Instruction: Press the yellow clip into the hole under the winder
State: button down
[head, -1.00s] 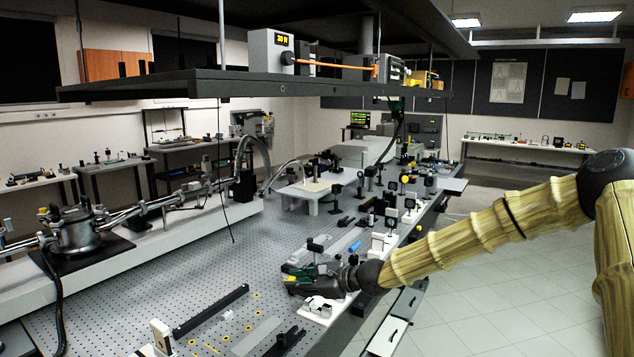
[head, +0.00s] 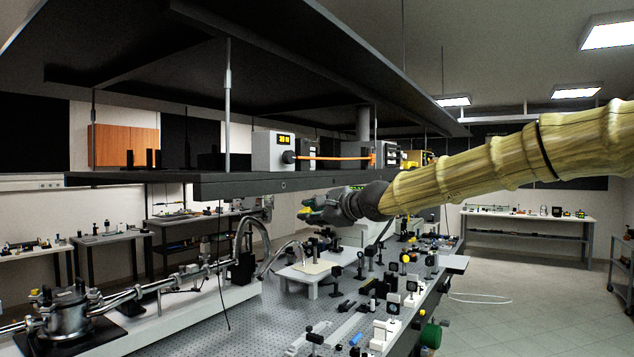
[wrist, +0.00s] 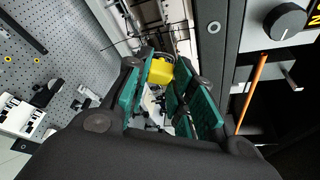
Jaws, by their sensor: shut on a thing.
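The yellow clip (wrist: 160,72) is between the green-padded fingers of my gripper (wrist: 166,98), which is shut on it. In the head view my gripper (head: 312,210) is raised in front of and just below the upper shelf, pointing left; the clip is too small there to make out well. The winder, a white box (head: 264,150) with a yellow-lit display, stands on that shelf. A small round hole-like mark (head: 283,185) is on the shelf's front edge below it. The wrist view shows a ringed round mark (wrist: 213,27) on the dark edge, right of the clip and apart from it.
The dark shelf (head: 230,187) runs close above and beside my gripper. An orange strand (head: 335,157) stretches right from the winder. A thin hanging rod (head: 228,95) is left of the winder. Optics mounts (head: 393,305) crowd the table below.

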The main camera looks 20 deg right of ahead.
send_near(284, 185)
jog(key=d, duration=0.1)
jog(key=s+d+f, duration=0.1)
jog(key=d, duration=0.1)
jog(key=shift+f+h, duration=0.2)
jog(key=shift+h, duration=0.2)
jog(key=shift+p, duration=0.3)
jog(key=shift+w+a, duration=0.1)
jog(key=shift+a, duration=0.05)
jog(key=shift+w+a+f, duration=0.1)
jog(key=shift+w+a, duration=0.75)
jog(key=shift+w, duration=0.2)
jog(key=shift+w+a, duration=0.8)
jog(key=shift+w, duration=0.25)
jog(key=shift+w+a, duration=0.85)
jog(key=shift+w, duration=0.15)
jog(key=c, duration=1.1)
grip_release()
jog(key=shift+w, duration=0.1)
jog(key=shift+c, duration=0.2)
